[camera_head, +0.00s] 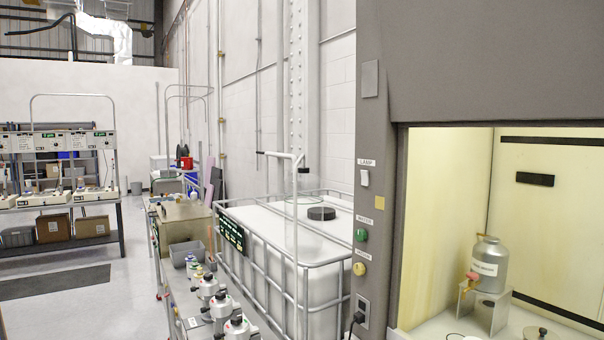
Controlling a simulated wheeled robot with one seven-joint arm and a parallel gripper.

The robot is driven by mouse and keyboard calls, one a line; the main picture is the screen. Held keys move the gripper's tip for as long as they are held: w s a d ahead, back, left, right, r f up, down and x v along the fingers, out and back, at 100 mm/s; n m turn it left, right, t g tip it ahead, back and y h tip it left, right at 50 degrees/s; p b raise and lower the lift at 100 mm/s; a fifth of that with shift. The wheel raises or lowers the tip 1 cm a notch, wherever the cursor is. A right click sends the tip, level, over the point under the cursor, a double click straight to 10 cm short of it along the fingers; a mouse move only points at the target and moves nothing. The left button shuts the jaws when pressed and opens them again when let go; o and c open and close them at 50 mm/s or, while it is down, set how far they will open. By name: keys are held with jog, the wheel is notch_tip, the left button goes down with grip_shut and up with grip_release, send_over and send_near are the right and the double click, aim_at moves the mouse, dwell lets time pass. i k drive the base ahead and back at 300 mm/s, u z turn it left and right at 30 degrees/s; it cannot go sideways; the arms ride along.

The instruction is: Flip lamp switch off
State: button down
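The lamp switch (365,178) is a small white rocker on the grey post of the hood, just under a label reading LAMP (367,162). Which way the rocker is tipped is too small to tell. The hood interior (450,190) to its right is brightly lit in pale yellow. My gripper is not in view.
Below the switch are a green button (361,235), a yellow button (359,269) and an outlet with a black plug (360,318). A caged white tank (280,240) stands left of the post. A metal jug (489,265) sits inside the hood. Open floor (110,310) lies at left.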

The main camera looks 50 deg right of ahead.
aim_at(364, 174)
jog(key=z, duration=0.35)
jog(key=i, duration=1.55)
jog(key=z, duration=0.5)
